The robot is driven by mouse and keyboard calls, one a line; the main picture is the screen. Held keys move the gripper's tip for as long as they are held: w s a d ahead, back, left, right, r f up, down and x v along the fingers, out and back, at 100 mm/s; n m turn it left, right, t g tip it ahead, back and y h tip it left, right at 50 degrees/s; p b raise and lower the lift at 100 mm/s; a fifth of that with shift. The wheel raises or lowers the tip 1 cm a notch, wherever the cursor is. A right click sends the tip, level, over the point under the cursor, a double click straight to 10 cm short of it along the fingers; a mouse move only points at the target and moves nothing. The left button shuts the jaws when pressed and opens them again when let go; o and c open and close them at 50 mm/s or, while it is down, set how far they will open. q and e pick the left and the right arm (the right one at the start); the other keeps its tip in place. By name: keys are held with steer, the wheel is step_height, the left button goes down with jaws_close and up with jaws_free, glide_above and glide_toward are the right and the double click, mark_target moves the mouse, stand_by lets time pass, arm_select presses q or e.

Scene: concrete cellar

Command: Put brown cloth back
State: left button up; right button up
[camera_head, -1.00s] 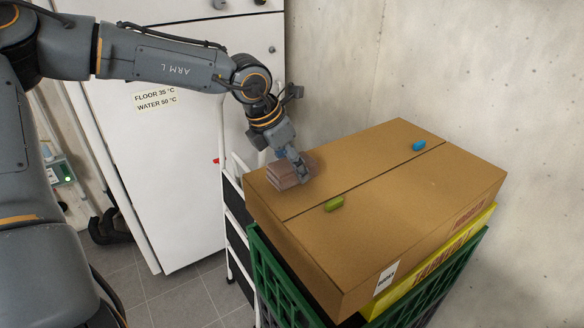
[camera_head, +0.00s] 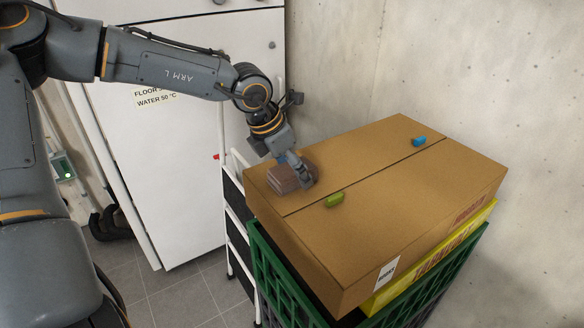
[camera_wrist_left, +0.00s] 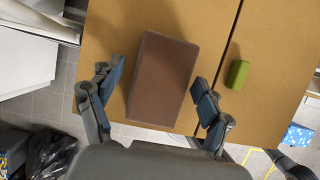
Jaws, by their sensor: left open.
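The folded brown cloth (camera_head: 284,181) lies on the left part of the large cardboard box (camera_head: 400,220). In the left wrist view the brown cloth (camera_wrist_left: 162,80) is a flat rectangular block between my left gripper's fingers. My left gripper (camera_head: 294,172) is at the cloth, and it also shows in the left wrist view (camera_wrist_left: 153,98). Its fingers are open, one on each side of the cloth, with visible gaps. In the head view the gripper hides part of the cloth. My right gripper is not in view.
A green block (camera_head: 334,200) lies close to the right of the cloth, and a blue one (camera_head: 418,142) farther back. The box rests on a yellow box (camera_head: 440,258) above a green crate (camera_head: 290,280). A white step ladder (camera_head: 232,215) stands left of the crate.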

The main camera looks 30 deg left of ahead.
arm_select(q)
steer(key=shift+r, duration=0.1)
steer(key=shift+r+p, duration=0.2)
steer(key=shift+p, duration=0.25)
steer(key=b+v, duration=0.2)
steer(key=v, duration=0.9)
steer(key=shift+s+r, duration=0.2)
steer(key=shift+r, duration=0.1)
